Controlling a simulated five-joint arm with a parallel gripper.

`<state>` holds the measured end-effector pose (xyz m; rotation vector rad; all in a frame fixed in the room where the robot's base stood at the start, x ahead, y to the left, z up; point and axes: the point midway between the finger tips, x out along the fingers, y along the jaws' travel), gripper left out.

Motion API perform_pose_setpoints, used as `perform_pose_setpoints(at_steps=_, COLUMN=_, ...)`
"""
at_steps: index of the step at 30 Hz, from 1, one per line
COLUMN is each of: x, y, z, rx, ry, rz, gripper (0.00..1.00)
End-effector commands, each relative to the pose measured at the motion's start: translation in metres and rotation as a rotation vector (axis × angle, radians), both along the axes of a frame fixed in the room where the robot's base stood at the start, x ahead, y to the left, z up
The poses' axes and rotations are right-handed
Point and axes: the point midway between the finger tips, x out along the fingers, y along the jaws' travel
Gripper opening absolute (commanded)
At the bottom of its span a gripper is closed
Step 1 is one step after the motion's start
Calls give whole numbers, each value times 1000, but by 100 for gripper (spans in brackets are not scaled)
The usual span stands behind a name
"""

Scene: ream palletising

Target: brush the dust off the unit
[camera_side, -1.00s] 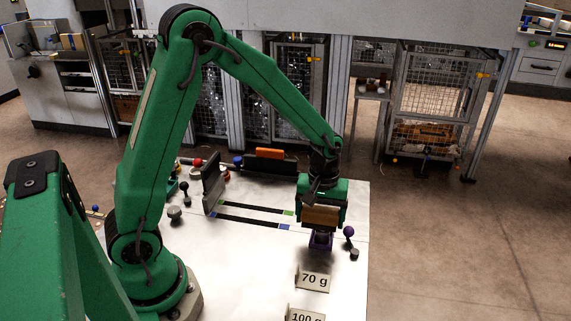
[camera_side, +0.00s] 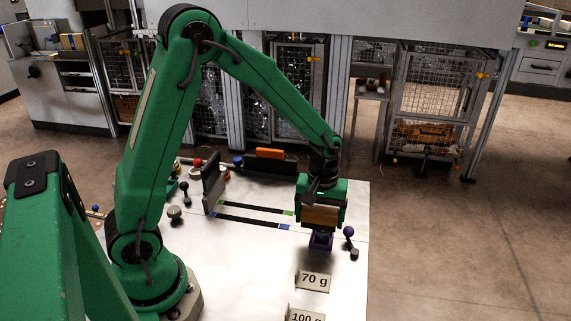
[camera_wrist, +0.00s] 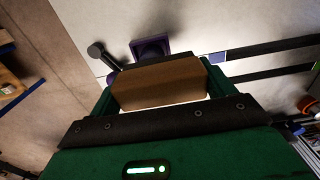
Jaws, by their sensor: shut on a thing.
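My gripper (camera_side: 321,213) is shut on a brown block-shaped piece (camera_wrist: 160,86), with a green finger at each end of it in the wrist view. A dark edge runs along its far side; I cannot make out bristles. In the side view the brown piece (camera_side: 320,216) is right above a small purple square piece (camera_side: 320,242) on the white table. That purple piece (camera_wrist: 149,46) shows just beyond the brown one in the wrist view. I cannot tell whether the two touch. No dust is clear, and I cannot tell which thing is the unit.
A purple-topped knob (camera_side: 348,231) and a small dark cylinder (camera_side: 354,254) stand close right of the gripper. Signs reading 70 g (camera_side: 313,281) and 100 g (camera_side: 306,317) stand in front. A dark upright plate (camera_side: 212,189) and an orange-topped dark block (camera_side: 270,160) stand behind.

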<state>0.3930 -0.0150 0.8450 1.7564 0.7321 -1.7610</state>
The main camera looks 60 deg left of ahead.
Motion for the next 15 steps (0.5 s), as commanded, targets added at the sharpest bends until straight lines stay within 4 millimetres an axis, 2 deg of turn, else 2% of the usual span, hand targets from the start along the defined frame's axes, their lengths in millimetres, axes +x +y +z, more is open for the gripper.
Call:
perform_pose_setpoints(at_steps=6, x=16, y=-17, z=-1, rx=0, ry=-1, rz=-4, gripper=60)
perform_pose_setpoints(at_steps=8, x=17, y=-16, z=4, rx=0, ry=-3, rz=-2, gripper=60)
perform_pose_setpoints(at_steps=10, x=17, y=-16, z=20, rx=-1, ry=-9, rz=-2, gripper=60)
perform_pose_setpoints(at_steps=15, x=16, y=-16, z=35, rx=-1, ry=-5, rz=-2, gripper=60)
